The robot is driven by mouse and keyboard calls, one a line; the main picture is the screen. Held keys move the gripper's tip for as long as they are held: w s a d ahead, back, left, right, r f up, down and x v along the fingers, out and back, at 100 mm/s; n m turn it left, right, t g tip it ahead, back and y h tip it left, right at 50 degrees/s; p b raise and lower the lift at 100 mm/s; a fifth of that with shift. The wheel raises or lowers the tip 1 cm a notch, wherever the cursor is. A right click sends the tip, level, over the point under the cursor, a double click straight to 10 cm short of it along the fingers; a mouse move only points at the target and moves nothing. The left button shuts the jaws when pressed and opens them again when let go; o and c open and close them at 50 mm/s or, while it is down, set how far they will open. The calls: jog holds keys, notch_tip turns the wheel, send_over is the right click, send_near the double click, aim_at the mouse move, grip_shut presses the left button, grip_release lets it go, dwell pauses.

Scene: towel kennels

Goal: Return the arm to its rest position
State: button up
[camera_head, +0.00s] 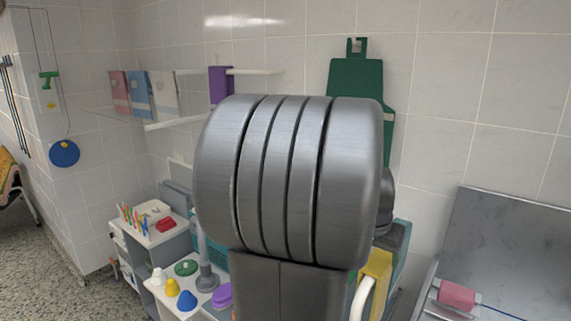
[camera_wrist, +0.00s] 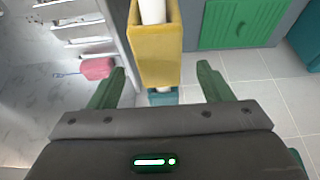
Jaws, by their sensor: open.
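My gripper (camera_wrist: 160,78) shows in the wrist view with its two green fingers wide apart. Nothing touches the fingers. A yellow box (camera_wrist: 155,62) with a white cylinder (camera_wrist: 152,10) at its top appears between and beyond them; there is a gap on each side. In the head view my own grey arm link fills the middle and hides much of the scene behind it. My gripper cannot be made out there. A yellow holder (camera_head: 377,270) with a white part shows just right of my arm.
A low shelf unit (camera_head: 172,241) with small coloured items stands left. A metal table (camera_head: 507,240) with a pink cloth (camera_head: 456,295) stands right.

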jog(key=v, duration=0.7)
jog(key=x, duration=1.4)
jog(key=shift+s+d+f, duration=0.1)
jog(key=shift+d+f, duration=0.05)
jog(key=shift+f, duration=0.05)
notch_tip(320, 180, up, 29)
jog(key=p, duration=0.1)
notch_tip(320, 180, down, 11)
jog(key=shift+f, duration=0.15)
